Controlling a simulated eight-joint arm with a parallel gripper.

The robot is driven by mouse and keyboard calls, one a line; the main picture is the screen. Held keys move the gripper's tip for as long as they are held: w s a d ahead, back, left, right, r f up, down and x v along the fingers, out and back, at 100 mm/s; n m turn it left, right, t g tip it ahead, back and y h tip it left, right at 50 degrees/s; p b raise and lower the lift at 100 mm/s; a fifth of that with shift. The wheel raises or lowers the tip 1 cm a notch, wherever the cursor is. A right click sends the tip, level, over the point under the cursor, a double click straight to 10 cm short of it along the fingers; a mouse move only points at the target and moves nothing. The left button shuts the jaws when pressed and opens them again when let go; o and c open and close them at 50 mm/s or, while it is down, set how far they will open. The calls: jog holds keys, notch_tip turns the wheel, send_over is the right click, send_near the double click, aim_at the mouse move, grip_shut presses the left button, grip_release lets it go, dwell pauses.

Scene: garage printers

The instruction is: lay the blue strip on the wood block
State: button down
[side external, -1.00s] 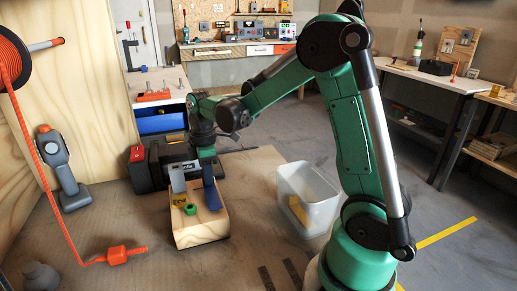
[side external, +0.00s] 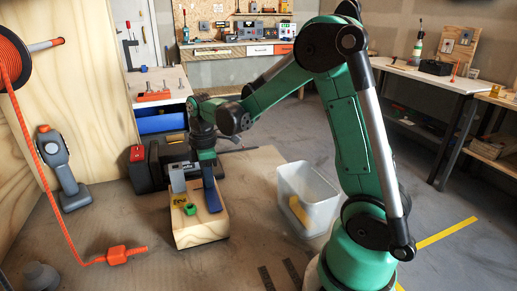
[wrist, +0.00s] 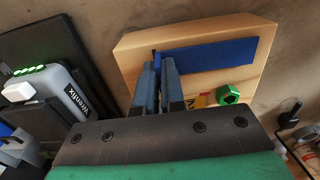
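The pale wood block (side external: 200,234) stands on the brown floor mat in the side external view. It also shows in the wrist view (wrist: 140,75). The dark blue strip (side external: 212,198) is over the right part of the block's top. In the wrist view the strip (wrist: 215,53) stretches across the block and looks flat on or close above it; contact cannot be told. My gripper (wrist: 158,65) has its fingers close together at one end of the strip and seems shut on it. A green nut (wrist: 228,95) and a small yellow piece (wrist: 199,101) lie on the block beside the strip.
A clear bin (side external: 318,207) with a yellow piece inside stands right of the block. Dark cases (side external: 140,168) stand behind it. A grey labelled box (wrist: 55,90) is left of the block in the wrist view. An orange cable connector (side external: 117,255) lies at left.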

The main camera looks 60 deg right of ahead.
jog(key=shift+f, duration=0.25)
jog(key=c, duration=0.9)
grip_release()
jog(key=shift+r, duration=0.1)
notch_tip(320, 180, up, 5)
jog(key=shift+f, duration=0.1)
jog(key=shift+a+r, duration=0.1)
jog(key=shift+r, duration=0.25)
jog(key=s+a+r+m+t, duration=0.2)
jog(key=s+a+m+t, duration=0.5)
jog(key=a+m, duration=0.2)
jog(key=shift+a, duration=0.3)
